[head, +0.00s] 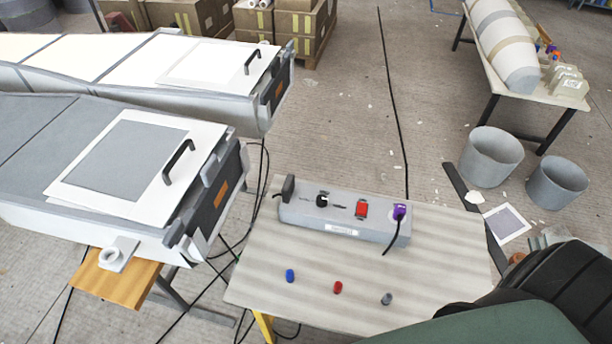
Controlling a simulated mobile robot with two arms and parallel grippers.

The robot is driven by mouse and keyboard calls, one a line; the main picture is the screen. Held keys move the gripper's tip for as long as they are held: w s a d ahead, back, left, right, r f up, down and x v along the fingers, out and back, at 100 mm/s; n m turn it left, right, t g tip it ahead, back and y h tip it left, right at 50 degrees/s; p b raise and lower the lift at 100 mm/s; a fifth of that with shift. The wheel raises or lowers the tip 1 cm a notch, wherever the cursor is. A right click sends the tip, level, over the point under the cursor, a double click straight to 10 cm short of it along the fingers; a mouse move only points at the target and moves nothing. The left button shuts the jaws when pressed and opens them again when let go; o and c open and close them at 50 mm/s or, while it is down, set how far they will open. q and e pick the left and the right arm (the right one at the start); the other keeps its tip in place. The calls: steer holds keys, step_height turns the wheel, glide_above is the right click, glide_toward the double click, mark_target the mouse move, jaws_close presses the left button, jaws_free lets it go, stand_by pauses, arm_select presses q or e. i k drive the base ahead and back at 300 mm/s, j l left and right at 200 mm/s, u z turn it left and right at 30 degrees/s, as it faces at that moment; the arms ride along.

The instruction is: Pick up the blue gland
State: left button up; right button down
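The blue gland (290,275) is a small blue piece on the front left part of the wood-grain table (347,277). It stands apart from the other small pieces, and nothing touches it. A red gland (337,287) and a grey gland (387,298) sit to its right in a loose row. Neither of my grippers shows in the head view. A large dark and green shape fills the lower right corner and covers that part of the table; I cannot tell whether it is part of my arm.
A grey control box (343,216) with a red switch, a black knob and a purple plug with a cable stands along the table's back. Large moulds (118,167) are at the left, near the table. Buckets (490,157) stand on the floor at the right. The table's middle is clear.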

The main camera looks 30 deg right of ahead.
mark_target(289, 273)
steer(key=k+l+z, duration=0.2)
steer(key=z, duration=0.15)
steer(key=k+l+z, duration=0.15)
steer(key=k, duration=0.25)
steer(key=k+l+z, duration=0.2)
steer(key=k, duration=0.2)
